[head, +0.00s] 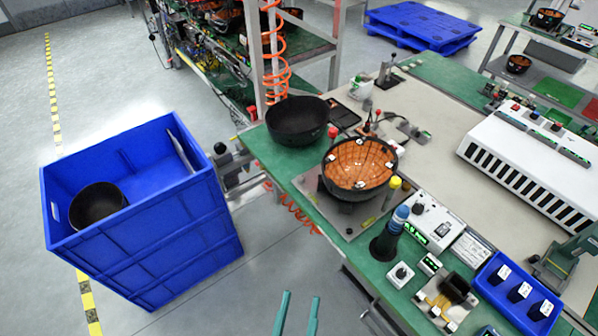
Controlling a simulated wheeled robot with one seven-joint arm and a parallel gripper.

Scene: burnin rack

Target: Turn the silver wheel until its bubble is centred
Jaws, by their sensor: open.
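My gripper (301,296) shows at the bottom edge as two teal fingers, apart and with nothing between them. It is over the floor, short of the green-edged workbench (335,238). No silver wheel or bubble can be made out for certain at this size. A grey mechanism with dark and red knobs (232,163) is at the bench's left end. I cannot tell whether either carries the wheel.
A black bowl with an orange lining (358,165) stands on a metal plate (315,187). An empty dark bowl (297,120) is behind it. A blue crate (150,245) holding a bowl stands left. A blue-topped dark cylinder (385,245) stands near the front edge. Floor between crate and bench is clear.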

